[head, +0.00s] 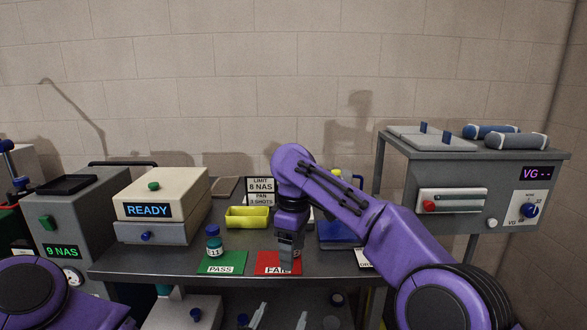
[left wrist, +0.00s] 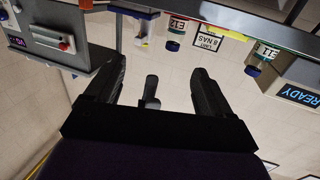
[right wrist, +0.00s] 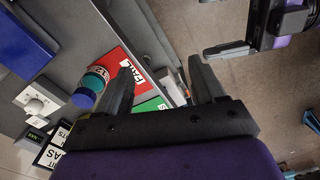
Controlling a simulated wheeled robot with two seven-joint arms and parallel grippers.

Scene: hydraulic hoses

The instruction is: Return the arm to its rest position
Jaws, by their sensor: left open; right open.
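My right arm reaches in from the right in the head view. Its gripper (head: 289,255) points down in front of the red FAIL card (head: 268,262). In the right wrist view its jaws (right wrist: 162,82) are open and empty. A bottle labelled E12 (left wrist: 178,25) shows in the left wrist view; the head view mostly hides it behind my right gripper. A bottle labelled E11 (left wrist: 264,52) stands at the green PASS card (head: 221,263). My left gripper (head: 280,317) is low in front of the table; in the left wrist view its jaws (left wrist: 157,75) are open and empty.
The READY machine (head: 165,195) and the 9 NAS unit (head: 75,225) stand left. A yellow tray (head: 247,217), a LIMIT sign (head: 262,186) and a blue pad (head: 338,234) are on the table. A grey VG cabinet (head: 465,185) stands right.

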